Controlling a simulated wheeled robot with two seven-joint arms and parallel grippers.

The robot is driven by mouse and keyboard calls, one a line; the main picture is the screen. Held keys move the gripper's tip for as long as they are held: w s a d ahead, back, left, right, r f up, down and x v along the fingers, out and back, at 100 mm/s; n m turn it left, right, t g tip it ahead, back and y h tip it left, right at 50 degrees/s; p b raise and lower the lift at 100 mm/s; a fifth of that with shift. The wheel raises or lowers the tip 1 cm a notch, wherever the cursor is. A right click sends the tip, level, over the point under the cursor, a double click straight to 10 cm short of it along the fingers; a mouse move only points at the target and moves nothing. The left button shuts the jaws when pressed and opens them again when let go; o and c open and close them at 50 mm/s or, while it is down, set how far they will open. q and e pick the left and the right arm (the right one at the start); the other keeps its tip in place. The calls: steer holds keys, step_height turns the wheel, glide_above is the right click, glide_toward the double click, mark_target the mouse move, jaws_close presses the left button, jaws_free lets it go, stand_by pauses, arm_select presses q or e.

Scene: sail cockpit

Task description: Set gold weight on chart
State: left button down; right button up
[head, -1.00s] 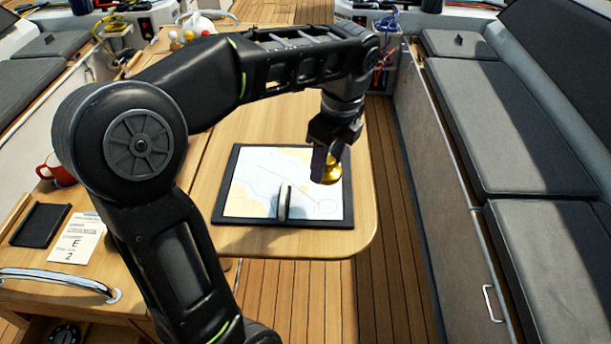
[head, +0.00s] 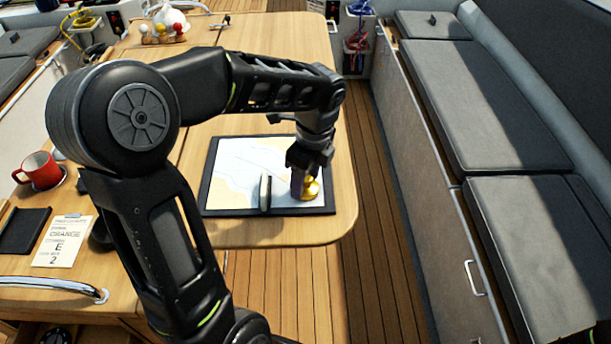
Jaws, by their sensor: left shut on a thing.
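The chart (head: 232,172) lies flat in a dark frame on the wooden table. The gold weight (head: 312,187) is at the chart's lower right part. My left gripper (head: 303,184) is shut on the gold weight from above, and its fingers hide part of it. The weight's base appears at or very close to the chart surface; I cannot tell if it touches.
A red mug (head: 40,170), a dark tray (head: 23,231) and a printed card (head: 64,241) are on the left. Colored balls on a stand (head: 163,34) and a white teapot-like item (head: 172,17) are at the back. Cushioned benches (head: 490,110) line the right.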

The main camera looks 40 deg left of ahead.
mark_target(311, 180)
arm_select(q)
steer(key=shift+f, duration=0.15)
steer(key=c, duration=0.6)
jaws_free()
steer(key=shift+r, duration=0.2)
steer(key=r, duration=0.4)
steer(key=d+r, duration=0.1)
steer(key=r, duration=0.7)
steer(key=shift+d, duration=0.25)
